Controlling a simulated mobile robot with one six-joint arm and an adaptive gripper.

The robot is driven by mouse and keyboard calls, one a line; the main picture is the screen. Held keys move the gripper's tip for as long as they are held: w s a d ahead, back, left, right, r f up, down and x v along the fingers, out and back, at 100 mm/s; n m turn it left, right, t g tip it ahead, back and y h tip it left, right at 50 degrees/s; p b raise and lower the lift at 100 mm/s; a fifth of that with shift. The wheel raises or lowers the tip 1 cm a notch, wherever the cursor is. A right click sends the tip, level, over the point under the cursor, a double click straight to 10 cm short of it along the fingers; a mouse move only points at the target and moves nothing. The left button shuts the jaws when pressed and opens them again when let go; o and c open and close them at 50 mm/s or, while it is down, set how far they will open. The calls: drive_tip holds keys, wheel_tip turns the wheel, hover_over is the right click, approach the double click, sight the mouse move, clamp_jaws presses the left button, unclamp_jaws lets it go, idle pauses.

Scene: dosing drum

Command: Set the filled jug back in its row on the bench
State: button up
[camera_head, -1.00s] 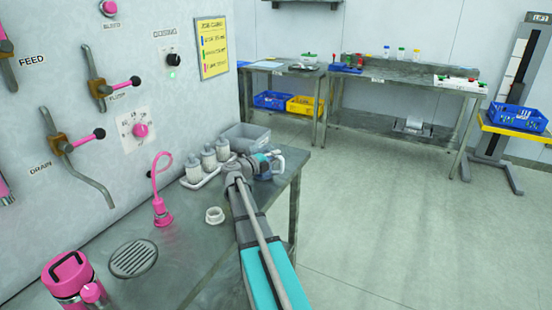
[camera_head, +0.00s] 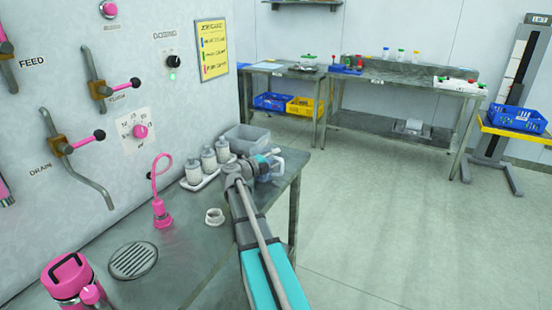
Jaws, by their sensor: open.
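A pale, see-through jug (camera_head: 295,161) stands at the bench's far right corner, mostly behind my gripper; its handle side shows on the right. I cannot tell from here how full it is. My gripper (camera_head: 270,168) is open and right at the jug, with its fingers partly hidden by my own wrist. I cannot tell whether they touch it. The steel bench (camera_head: 190,245) runs along the panel wall.
Several white-capped bottles (camera_head: 193,170) stand in a white tray left of my arm. A grey bin (camera_head: 240,136) is behind them. A white ring (camera_head: 214,216), a drain grate (camera_head: 134,260), a pink hose fitting (camera_head: 162,215) and a pink canister (camera_head: 70,282) are nearer.

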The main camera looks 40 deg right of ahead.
drive_tip(key=a, duration=1.2)
idle(0.4)
drive_tip(key=shift+r, duration=0.15)
